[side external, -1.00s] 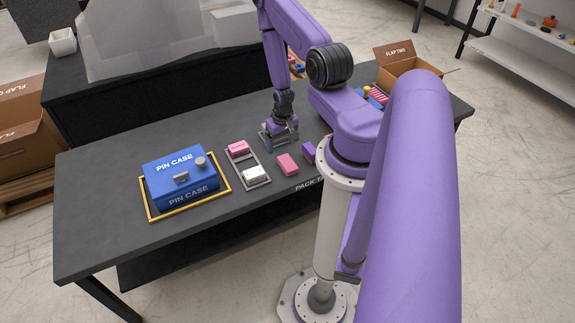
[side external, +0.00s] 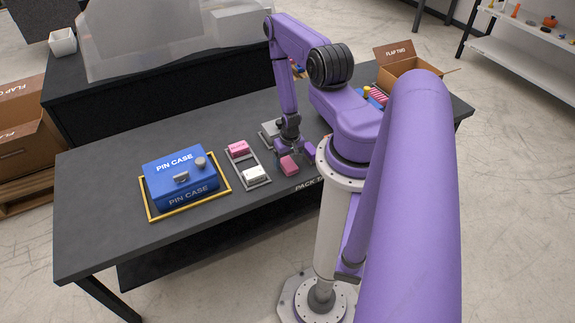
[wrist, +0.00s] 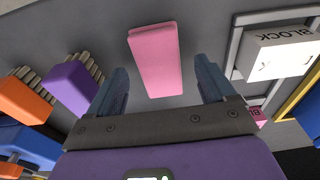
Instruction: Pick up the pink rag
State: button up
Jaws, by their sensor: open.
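A plain pink oblong piece (wrist: 155,60), which looks like the pink rag, lies flat on the dark table. In the side view it (side external: 290,167) sits right of the small grey tray. My gripper (wrist: 160,66) is open above it, with one finger on either side of its near part in the wrist view; a gap shows on both sides. In the side view my gripper (side external: 294,152) is low, just behind the pink piece. I cannot tell its exact height.
The grey tray (side external: 263,182) holds a white block (side external: 254,174) and another pink, lettered block (side external: 238,149). A purple brush (wrist: 72,88) and an orange brush (wrist: 24,101) lie left in the wrist view. A blue pin case (side external: 179,177) stands farther left.

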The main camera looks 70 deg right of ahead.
aim_at(288, 163)
jog(key=shift+f, duration=0.3)
jog(key=shift+c, duration=0.3)
jog(key=c, duration=1.1)
jog(key=shift+o, duration=0.2)
jog(key=shift+r, duration=0.1)
notch_tip(288, 163, up, 10)
